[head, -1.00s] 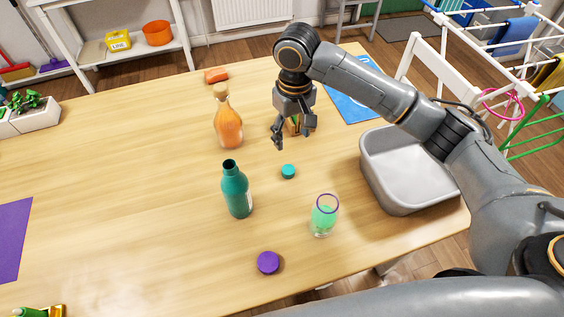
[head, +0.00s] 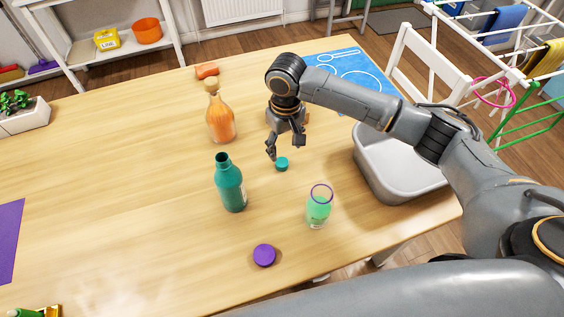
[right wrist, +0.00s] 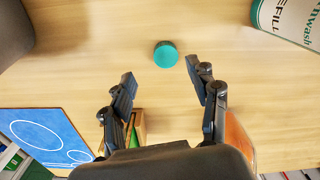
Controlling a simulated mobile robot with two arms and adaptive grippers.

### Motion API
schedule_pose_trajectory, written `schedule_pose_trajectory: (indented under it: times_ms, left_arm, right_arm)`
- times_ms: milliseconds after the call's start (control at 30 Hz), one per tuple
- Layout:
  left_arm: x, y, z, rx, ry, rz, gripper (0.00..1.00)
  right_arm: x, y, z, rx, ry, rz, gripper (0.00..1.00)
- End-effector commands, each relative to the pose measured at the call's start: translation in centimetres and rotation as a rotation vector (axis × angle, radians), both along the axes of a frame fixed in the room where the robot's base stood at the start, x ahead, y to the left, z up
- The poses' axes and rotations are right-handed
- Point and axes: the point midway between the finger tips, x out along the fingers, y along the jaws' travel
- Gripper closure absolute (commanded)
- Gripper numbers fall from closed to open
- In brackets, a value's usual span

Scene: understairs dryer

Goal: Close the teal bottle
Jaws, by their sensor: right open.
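The teal bottle (head: 230,186) stands upright on the table with its dark mouth uncovered. Its lower part with a "REFILL" label also shows in the right wrist view (right wrist: 291,20). A teal cap (head: 282,164) lies on the table to the right of the bottle, and it shows in the right wrist view (right wrist: 166,55) just beyond the gap between the fingers. My right gripper (head: 285,151) is open and empty, pointing down, just behind and above the cap. In the right wrist view its two fingers (right wrist: 167,85) are spread apart. My left gripper is not in view.
A corked orange bottle (head: 220,119) stands behind the teal bottle. A grey basin (head: 369,170) is at right, near a blue mat (head: 347,66).

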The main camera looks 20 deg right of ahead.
Motion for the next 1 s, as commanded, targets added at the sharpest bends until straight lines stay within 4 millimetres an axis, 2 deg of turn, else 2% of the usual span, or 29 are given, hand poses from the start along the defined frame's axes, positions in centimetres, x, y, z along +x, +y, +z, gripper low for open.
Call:
schedule_pose_trajectory:
  times_ms: [433, 733, 1000]
  left_arm:
    - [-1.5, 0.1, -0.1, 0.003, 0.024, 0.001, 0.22]
    - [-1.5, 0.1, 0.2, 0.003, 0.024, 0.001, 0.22]
    - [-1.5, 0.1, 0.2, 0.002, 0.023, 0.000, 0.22]
  right_arm:
    - [0.0, 0.1, -0.9, 0.000, 0.001, 0.001, 0.40]
    - [0.0, 0.8, -5.0, -0.001, 0.001, 0.000, 0.40]
    - [0.0, 0.8, -5.8, -0.001, -0.001, 0.002, 0.40]
